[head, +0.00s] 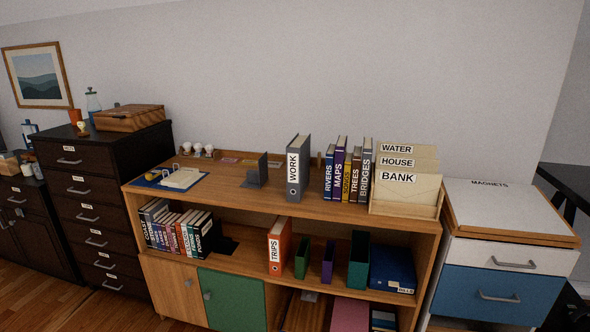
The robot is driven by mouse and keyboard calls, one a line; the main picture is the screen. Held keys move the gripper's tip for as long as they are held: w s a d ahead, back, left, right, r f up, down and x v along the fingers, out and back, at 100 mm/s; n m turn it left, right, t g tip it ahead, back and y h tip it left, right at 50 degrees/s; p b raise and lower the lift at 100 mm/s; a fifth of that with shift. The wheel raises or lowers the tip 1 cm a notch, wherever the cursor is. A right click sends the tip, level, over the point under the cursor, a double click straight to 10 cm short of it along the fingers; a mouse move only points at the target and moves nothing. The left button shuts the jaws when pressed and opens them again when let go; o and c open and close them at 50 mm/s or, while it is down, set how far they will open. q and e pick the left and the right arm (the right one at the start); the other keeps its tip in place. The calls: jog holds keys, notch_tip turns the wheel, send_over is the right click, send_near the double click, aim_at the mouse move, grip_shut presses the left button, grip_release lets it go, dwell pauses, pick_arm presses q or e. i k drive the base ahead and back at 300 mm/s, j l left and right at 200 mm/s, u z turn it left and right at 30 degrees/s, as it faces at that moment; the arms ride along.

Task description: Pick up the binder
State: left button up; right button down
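A grey binder labelled WORK (293,172) stands upright on the wooden shelf unit's top, between a dark bookend and a row of books. An orange binder labelled TRIPS (275,247) stands upright on the shelf below. A blue box or binder labelled BILLS (392,269) lies at the right end of that same shelf. Which binder the task means cannot be told from the view. Neither of my grippers is in the head view.
The shelf unit (228,190) also holds upright books (347,172), a file box (404,209) and a blue clipboard (152,181). A dark drawer cabinet (103,160) stands left, a white-and-blue drawer unit (497,285) right. Some top surface before the WORK binder is bare.

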aim_at(297, 150)
jog(key=i+l+z, duration=0.15)
jog(key=i+z, duration=0.2)
jog(key=i, duration=0.35)
jog(key=i+z, duration=0.3)
jog(key=i, duration=0.4)
